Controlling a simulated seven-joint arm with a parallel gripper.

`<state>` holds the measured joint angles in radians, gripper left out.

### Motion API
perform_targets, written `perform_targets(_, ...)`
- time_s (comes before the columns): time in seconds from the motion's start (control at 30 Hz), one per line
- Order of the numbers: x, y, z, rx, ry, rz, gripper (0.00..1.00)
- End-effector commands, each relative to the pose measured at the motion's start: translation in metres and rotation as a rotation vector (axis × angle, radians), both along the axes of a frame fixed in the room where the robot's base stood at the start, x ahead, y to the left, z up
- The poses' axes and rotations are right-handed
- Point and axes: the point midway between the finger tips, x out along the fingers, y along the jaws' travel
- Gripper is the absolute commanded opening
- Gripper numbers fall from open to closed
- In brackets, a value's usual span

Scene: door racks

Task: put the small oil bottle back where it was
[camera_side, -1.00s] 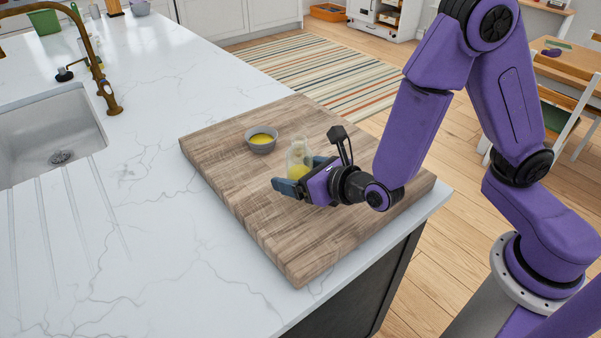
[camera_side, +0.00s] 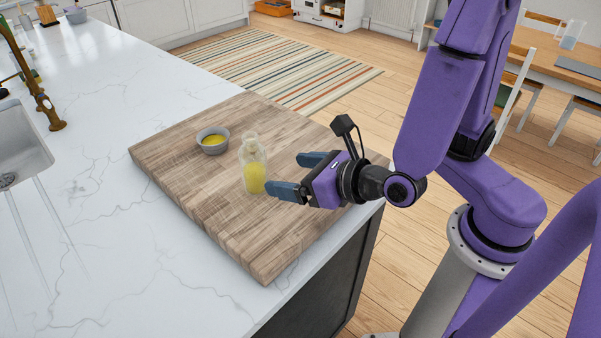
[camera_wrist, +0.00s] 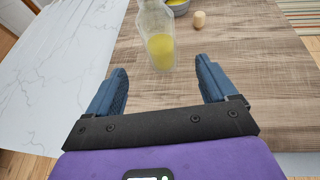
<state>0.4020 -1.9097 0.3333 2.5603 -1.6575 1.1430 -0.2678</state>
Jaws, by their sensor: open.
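The small oil bottle (camera_side: 254,172) is clear glass with yellow oil in its lower part. It stands upright on the wooden board, and it also shows in the wrist view (camera_wrist: 160,48). My gripper (camera_side: 284,174) is open and empty, to the right of the bottle in the side view. In the wrist view the bottle stands just beyond the two blue fingertips (camera_wrist: 161,70), apart from both.
The thick wooden board (camera_side: 190,186) lies on the white marble counter (camera_side: 90,190). A small grey bowl of yellow liquid (camera_side: 213,141) sits beyond the bottle. A cork-like stopper (camera_wrist: 199,19) stands near the bowl in the wrist view. The board's front is clear.

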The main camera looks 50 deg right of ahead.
Motion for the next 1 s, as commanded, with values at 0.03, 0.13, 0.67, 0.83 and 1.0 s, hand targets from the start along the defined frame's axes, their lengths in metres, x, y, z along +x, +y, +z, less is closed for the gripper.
perform_targets(0.03, -0.003, -0.001, 0.002, 0.002, 0.000, 0.000, 0.85)
perform_targets(0.13, -0.007, -0.001, 0.003, 0.002, 0.001, -0.001, 0.85)
perform_targets(0.67, -0.013, -0.080, 0.007, 0.249, 0.167, -0.476, 0.85)
perform_targets(0.83, -0.043, -0.130, 0.001, 0.499, 0.332, -0.893, 0.85)
perform_targets(1.0, -0.087, -0.150, -0.003, 0.767, 0.513, -1.287, 0.85)
